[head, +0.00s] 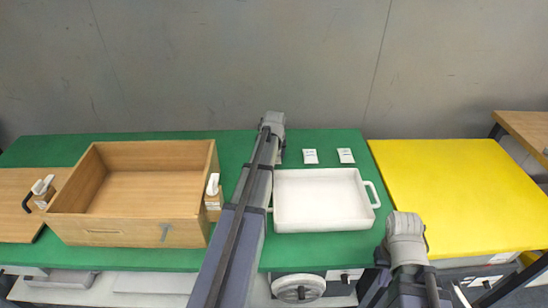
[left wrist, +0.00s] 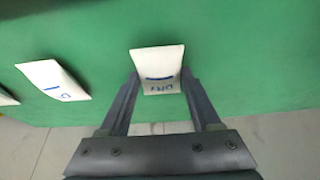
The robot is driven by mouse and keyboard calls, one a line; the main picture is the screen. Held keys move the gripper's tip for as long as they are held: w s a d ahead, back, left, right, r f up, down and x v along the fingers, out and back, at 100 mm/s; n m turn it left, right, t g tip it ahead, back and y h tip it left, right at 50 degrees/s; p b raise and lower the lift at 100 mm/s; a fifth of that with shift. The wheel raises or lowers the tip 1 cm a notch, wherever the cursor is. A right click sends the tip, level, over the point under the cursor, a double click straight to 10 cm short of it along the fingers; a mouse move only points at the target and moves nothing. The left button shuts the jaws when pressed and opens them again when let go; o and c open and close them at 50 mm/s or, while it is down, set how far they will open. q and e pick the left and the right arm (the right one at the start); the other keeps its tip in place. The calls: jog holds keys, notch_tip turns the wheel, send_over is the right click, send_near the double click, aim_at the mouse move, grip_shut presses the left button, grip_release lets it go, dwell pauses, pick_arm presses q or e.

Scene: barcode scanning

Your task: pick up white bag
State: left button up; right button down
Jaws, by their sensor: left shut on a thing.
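Several small white bags with blue markings lie in a row at the back of the green table. My left gripper (left wrist: 160,82) is shut on one white bag (left wrist: 158,60), its fingers on either side of the bag's near end. In the head view my left arm largely hides this bag and the gripper's fingers. A second white bag (head: 310,156) and a third white bag (head: 346,155) lie to the right. My right gripper (head: 405,228) is over the table's front right; its fingers do not show clearly.
A white tray (head: 322,225) with side handles stands before the bags. An open wooden box (head: 130,232) is at left, with white scanner-like devices in holders beside it (head: 212,184), (head: 42,184). A yellow table (head: 460,190) at right is bare.

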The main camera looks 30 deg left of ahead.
pick_arm(q)
jog(key=shift+c, duration=0.9)
jog(key=shift+r, duration=0.1)
notch_tip(320, 180, up, 10)
jog(key=p, duration=1)
jog(key=shift+s, duration=0.2)
